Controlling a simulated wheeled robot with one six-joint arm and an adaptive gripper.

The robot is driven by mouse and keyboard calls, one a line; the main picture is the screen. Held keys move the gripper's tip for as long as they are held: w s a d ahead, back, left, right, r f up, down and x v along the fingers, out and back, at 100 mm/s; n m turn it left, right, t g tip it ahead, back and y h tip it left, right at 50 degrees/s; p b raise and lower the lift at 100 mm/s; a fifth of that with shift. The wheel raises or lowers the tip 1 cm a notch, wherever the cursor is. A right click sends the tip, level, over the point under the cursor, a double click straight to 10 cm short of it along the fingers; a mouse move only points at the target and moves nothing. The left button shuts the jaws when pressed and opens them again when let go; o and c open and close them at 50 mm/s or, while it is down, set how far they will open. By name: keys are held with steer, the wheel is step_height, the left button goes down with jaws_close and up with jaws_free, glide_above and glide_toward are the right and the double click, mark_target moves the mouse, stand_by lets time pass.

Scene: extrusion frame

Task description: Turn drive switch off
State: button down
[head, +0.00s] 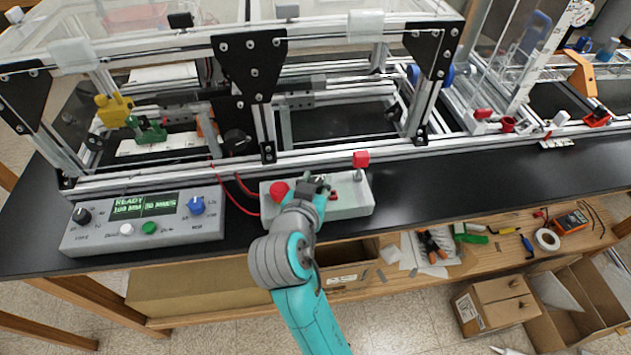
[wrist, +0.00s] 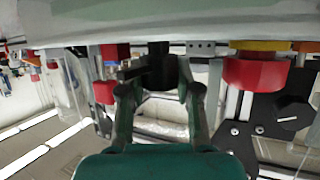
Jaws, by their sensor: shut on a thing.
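A light grey switch box (head: 347,204) sits at the front edge of the black bench top, with a red mushroom button (head: 279,191) on its left and a red-capped lever (head: 361,160) on its right. My gripper (head: 321,186) is at the middle of the box, between these two. In the wrist view my gripper (wrist: 160,88) has its fingers closed on both sides of a black switch handle (wrist: 158,66). The red button (wrist: 252,72) shows there to the right, apart from the fingers. The head view mostly hides the handle behind my wrist; its exact angle is unclear.
A grey control panel (head: 100,235) with a lit green display and several knobs stands left of the box. An aluminium extrusion frame (head: 330,150) runs close behind it. Red and black wires (head: 243,190) lie between panel and box. The bench top (head: 450,185) is clear to the right.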

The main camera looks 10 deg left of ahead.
steer(key=n+y, duration=0.3)
steer(key=y, duration=0.1)
steer(key=shift+d, duration=0.15)
steer(key=n+g+y, duration=0.1)
steer(key=n+y, duration=0.3)
steer(key=shift+w+r+n+g+y, duration=0.1)
steer(key=shift+n+g+y, duration=0.2)
steer(key=shift+g, duration=0.1)
steer(key=n+g+y, duration=0.2)
steer(key=n+y, duration=0.1)
steer(key=shift+n+g+y, duration=1.3)
steer(key=shift+n+g, duration=0.8)
steer(key=shift+g, duration=0.3)
steer(key=c, duration=0.8)
jaws_free()
